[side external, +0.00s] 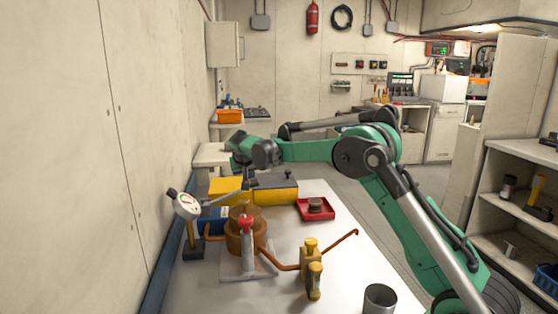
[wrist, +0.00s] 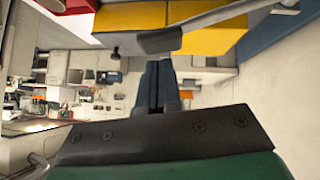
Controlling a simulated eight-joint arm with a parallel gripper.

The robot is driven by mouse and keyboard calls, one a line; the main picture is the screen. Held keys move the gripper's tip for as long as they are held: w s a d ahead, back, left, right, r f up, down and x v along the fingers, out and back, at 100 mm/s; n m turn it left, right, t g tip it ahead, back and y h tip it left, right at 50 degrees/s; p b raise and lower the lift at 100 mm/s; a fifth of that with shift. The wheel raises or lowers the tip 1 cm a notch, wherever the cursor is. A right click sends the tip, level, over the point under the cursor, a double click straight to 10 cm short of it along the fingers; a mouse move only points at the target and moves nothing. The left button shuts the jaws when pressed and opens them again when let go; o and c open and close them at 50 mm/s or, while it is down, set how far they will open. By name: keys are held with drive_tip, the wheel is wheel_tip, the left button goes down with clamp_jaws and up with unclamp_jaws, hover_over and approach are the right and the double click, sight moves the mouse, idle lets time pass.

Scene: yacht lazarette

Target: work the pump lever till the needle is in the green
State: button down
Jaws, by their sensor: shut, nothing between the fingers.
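The pump (side external: 246,240) is a copper-brown body with a red knob on a grey stand, on the white bench. Its lever (side external: 222,197) is a grey rod slanting up to a dark grip; in the wrist view the lever's dark grip (wrist: 160,41) lies just beyond my fingertips. The round gauge (side external: 187,204) has a white face with a red mark, tilted on a yellow post; its needle is too small to read. My gripper (side external: 243,166) is above the lever's end, shut and empty; its dark fingers (wrist: 158,68) are together. Contact with the grip cannot be told.
A yellow box (side external: 228,188) stands behind the lever. A red tray (side external: 317,209) holds a dark round part. A brass valve (side external: 311,262) with copper pipe and a metal cup (side external: 380,298) stand nearer. The wall (side external: 110,140) is close on the left.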

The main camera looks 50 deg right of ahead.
drive_tip(key=shift+f, duration=0.35)
wheel_tip(320, 180, down, 6)
drive_tip(key=s+d+m+t+y, duration=0.2)
drive_tip(key=shift+t+y, duration=0.4)
drive_tip(key=shift+f, duration=0.15)
drive_tip(key=w+d+r+v, duration=0.1)
drive_tip(key=r+v, duration=0.1)
drive_tip(key=v, duration=1.1)
drive_tip(key=shift+w+d, duration=0.25)
drive_tip(key=shift+r, duration=0.15)
